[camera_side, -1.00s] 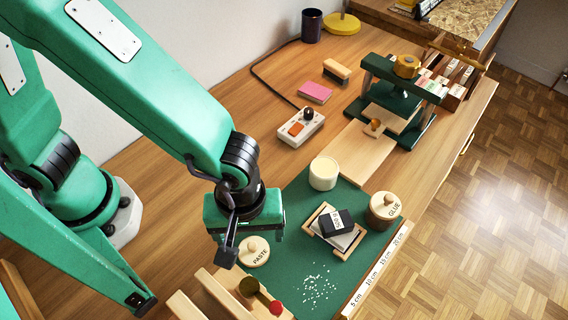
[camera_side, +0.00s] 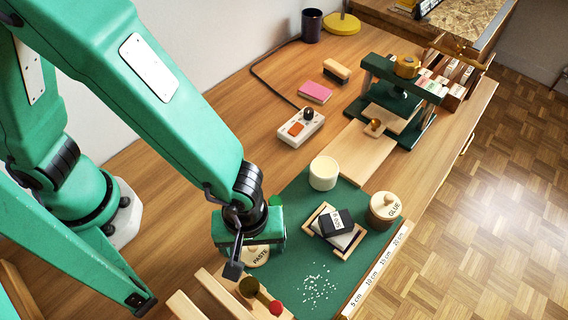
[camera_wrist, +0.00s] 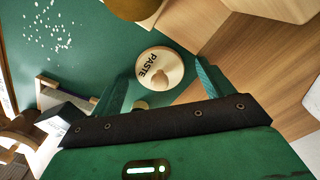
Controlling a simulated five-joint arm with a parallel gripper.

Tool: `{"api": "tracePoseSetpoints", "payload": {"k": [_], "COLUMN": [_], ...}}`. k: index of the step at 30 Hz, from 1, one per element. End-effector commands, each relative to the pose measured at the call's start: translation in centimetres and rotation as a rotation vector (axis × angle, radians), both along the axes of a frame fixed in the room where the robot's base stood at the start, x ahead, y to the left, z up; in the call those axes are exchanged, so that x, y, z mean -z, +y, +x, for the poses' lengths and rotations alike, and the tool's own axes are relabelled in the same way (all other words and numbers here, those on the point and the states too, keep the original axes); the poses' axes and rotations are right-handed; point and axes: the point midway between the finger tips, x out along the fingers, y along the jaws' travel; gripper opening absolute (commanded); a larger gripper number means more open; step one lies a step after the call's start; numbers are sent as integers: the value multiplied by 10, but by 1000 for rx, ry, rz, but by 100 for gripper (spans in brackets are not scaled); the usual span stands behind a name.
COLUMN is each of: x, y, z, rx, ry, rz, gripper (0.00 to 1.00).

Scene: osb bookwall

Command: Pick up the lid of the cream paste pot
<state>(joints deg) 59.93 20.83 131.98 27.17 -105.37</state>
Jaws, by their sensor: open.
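The pale wooden lid marked PASTE (camera_side: 260,257) lies on the green mat, partly hidden behind my gripper (camera_side: 250,246). In the wrist view the whole lid (camera_wrist: 160,67) shows, round, with a small knob (camera_wrist: 160,80). My gripper (camera_wrist: 161,86) is open there, one finger on each side of the lid's near part. The lid is not gripped; I cannot tell the exact height between fingers and lid. The cream paste pot (camera_side: 323,174) stands uncovered at the mat's upper edge.
A lidded GLUE pot (camera_side: 385,208) and a wooden tray with a dark block (camera_side: 336,223) stand right on the mat (camera_side: 290,285). White specks lie in front. A green press (camera_side: 400,95) stands behind.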

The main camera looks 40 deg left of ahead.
Motion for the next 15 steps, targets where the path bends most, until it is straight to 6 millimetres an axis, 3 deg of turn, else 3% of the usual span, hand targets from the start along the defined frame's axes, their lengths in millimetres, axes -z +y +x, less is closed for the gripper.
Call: {"api": "tracePoseSetpoints", "payload": {"k": [14,15], "x": [0,0], "y": [0,0], "z": [0,0], "rx": [0,0], "ry": [0,0], "rz": [0,0], "gripper": [80,74]}}
